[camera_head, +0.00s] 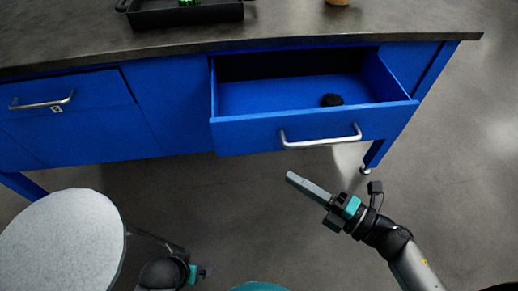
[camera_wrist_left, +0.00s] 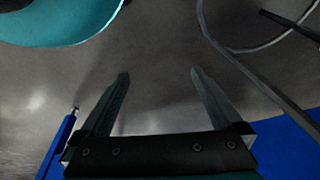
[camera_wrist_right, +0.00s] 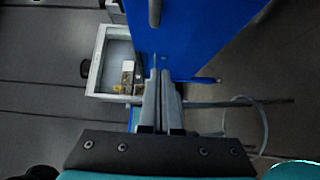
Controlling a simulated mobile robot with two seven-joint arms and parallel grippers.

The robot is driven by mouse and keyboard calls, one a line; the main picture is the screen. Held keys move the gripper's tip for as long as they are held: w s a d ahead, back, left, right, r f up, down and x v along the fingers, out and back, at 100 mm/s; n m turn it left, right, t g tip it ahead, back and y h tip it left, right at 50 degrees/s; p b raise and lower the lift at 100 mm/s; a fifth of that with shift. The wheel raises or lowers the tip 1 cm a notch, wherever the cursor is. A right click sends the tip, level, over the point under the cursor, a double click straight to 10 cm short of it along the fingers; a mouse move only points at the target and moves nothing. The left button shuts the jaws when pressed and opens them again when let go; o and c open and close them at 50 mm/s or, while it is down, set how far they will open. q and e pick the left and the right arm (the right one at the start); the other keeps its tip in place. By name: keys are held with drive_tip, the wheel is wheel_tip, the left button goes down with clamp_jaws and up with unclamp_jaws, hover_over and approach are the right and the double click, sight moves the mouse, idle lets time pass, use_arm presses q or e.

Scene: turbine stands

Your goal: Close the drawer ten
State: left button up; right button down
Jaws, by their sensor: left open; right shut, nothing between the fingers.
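The open blue drawer (camera_head: 290,131) sticks out of the right part of the workbench, with a silver bar handle (camera_head: 320,137) on its front. A small dark round object (camera_head: 331,100) lies inside it. My right gripper (camera_head: 290,177) is shut and empty, in front of and below the handle, apart from the drawer. Its closed fingers also show in the right wrist view (camera_wrist_right: 160,72), in front of blue surface. My left gripper (camera_wrist_left: 160,88) is open and empty over the floor in the left wrist view. I cannot make out a number on the drawer.
A second drawer (camera_head: 60,105) at the left of the bench is closed. A black tray (camera_head: 185,13) stands on the dark worktop (camera_head: 290,25). A round grey-white surface (camera_head: 62,245) is at the lower left. A pale bin (camera_wrist_right: 115,65) shows in the right wrist view.

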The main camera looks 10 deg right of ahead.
sight(250, 139)
use_arm(q)
drive_tip(key=shift+t, duration=0.4)
drive_tip(key=shift+w+d+r+b, duration=0.1)
drive_tip(key=shift+w+r+b, duration=0.3)
drive_tip(key=shift+r, duration=0.4)
drive_tip(key=shift+w+r+b, duration=0.35)
drive_tip(key=shift+r, duration=0.4)
drive_tip(key=shift+w+d+r+b, duration=0.1)
drive_tip(key=shift+w+r+b, duration=0.3)
drive_tip(key=shift+r, duration=0.4)
use_arm(e)
drive_tip(key=shift+w+a, duration=1)
drive_tip(key=shift+w, duration=0.6)
drive_tip(key=shift+w+a, duration=1.05)
drive_tip(key=shift+w, duration=0.6)
drive_tip(key=shift+w+a, duration=1)
drive_tip(key=shift+w, duration=0.6)
use_arm(q)
drive_tip(key=shift+s, duration=0.1)
